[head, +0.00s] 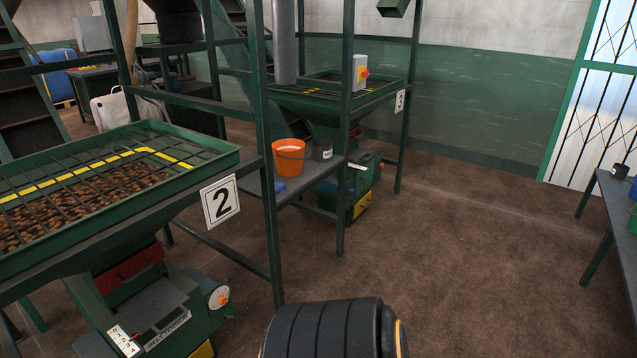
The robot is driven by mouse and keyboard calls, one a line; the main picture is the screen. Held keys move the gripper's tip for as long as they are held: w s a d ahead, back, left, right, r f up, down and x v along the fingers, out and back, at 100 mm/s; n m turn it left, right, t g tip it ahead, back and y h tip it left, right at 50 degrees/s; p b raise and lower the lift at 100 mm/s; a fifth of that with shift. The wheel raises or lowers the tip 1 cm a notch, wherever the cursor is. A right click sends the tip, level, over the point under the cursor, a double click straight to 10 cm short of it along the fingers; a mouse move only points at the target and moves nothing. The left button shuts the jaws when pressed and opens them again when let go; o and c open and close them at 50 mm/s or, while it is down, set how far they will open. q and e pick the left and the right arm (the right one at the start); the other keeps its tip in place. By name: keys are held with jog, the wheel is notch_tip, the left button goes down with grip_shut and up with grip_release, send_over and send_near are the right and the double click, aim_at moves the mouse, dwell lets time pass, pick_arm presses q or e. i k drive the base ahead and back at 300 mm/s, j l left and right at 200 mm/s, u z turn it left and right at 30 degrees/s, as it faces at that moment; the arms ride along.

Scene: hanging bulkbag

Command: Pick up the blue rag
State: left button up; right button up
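A small flat blue patch, likely the blue rag (280,186), lies on the grey bench (297,188) at the left foot of an orange bucket (288,158). It is small in the head view, and its full shape is not clear. Another blue thing (633,188) is cut off by the right picture edge, on a table; I cannot tell what it is. Neither of my grippers shows in the head view.
Green machine 2 (215,155), with a grated tray of brown nuts, stands at left. Machine 3 (398,85) stands behind the bench. A dark cup (323,150) sits beside the bucket. Green posts frame the bench. Brown floor (450,260) is clear toward the right table (612,205).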

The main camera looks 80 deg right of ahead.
aim_at(280, 187)
jog(key=l+z, duration=0.1)
jog(key=z, duration=2.25)
